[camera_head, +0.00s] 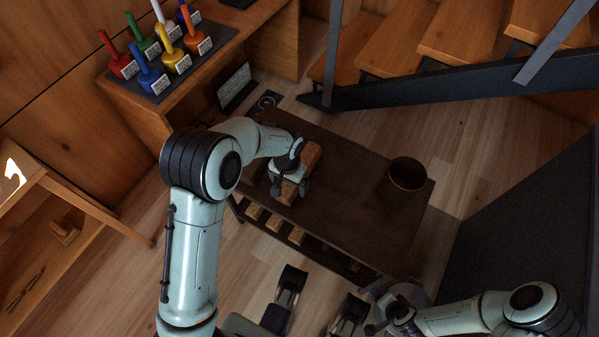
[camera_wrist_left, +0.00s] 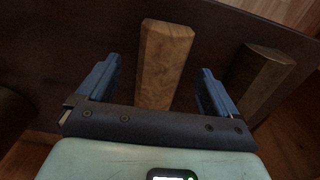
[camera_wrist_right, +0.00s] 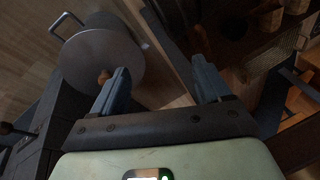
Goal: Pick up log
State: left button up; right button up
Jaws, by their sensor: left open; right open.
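A light brown log (camera_wrist_left: 164,65) lies on the dark tabletop between the two blue fingers of my left gripper (camera_wrist_left: 160,75). The fingers are open, with a gap on each side of the log. In the head view my left gripper (camera_head: 289,188) is over the log, whose wood (camera_head: 312,155) shows beyond it; the gripper hides part of it. A second, darker log (camera_wrist_left: 257,78) lies to the right in the left wrist view, outside the fingers. My right gripper (camera_wrist_right: 160,85) is open and empty, away from the table.
The dark table (camera_head: 350,205) bears a round dark pot (camera_head: 407,174) at its right end. Several wood pieces (camera_head: 297,235) sit on its lower shelf. A round metal lid (camera_wrist_right: 102,62) is near my right gripper. Stairs (camera_head: 460,35) stand behind; coloured objects (camera_head: 172,50) occupy a left counter.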

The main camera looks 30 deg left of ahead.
aim_at(289, 186)
pick_arm(q)
notch_tip(289, 186, down, 3)
jog(key=shift+a+f+b, duration=0.1)
jog(key=shift+b, duration=0.35)
jog(key=c, duration=1.4)
jog(key=shift+o, duration=0.2)
jog(key=shift+w, duration=0.1)
pick_arm(e)
jog(key=s+f, duration=0.1)
jog(key=s+f+g, duration=0.1)
jog(key=shift+s+d+f, duration=0.1)
jog(key=shift+s+f, duration=0.1)
jog(key=shift+s, duration=0.15)
